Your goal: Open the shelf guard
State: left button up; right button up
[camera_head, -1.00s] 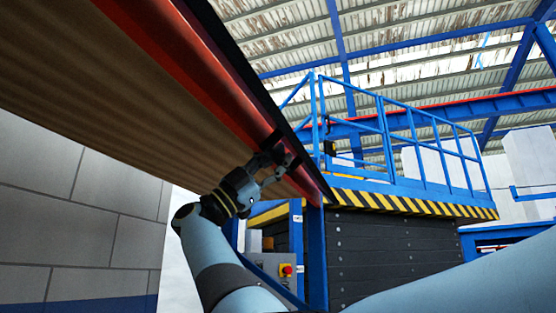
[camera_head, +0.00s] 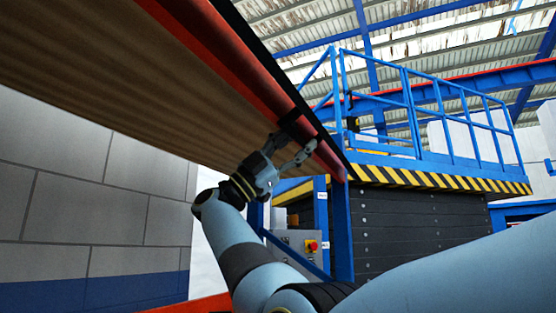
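A long raised panel (camera_head: 100,100) with a ribbed brown underside spans the upper left. It has a red edge (camera_head: 230,75) and a black outer rim (camera_head: 255,60), and slopes down to the right; I cannot tell if this is the shelf guard. My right gripper (camera_head: 294,146) is at the panel's red edge, near its lower right end. Its fingers are spread, one dark against the red edge and one grey to the right. Whether they touch the edge is unclear. My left gripper is out of view.
Right of the panel end stands a dark platform (camera_head: 430,225) with a yellow-black striped edge (camera_head: 450,180) and blue railing (camera_head: 410,110). A grey control box (camera_head: 297,243) with a red button is below. A block wall (camera_head: 90,220) is at left.

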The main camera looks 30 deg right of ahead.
jog(key=v, duration=1)
jog(key=shift+f, duration=0.15)
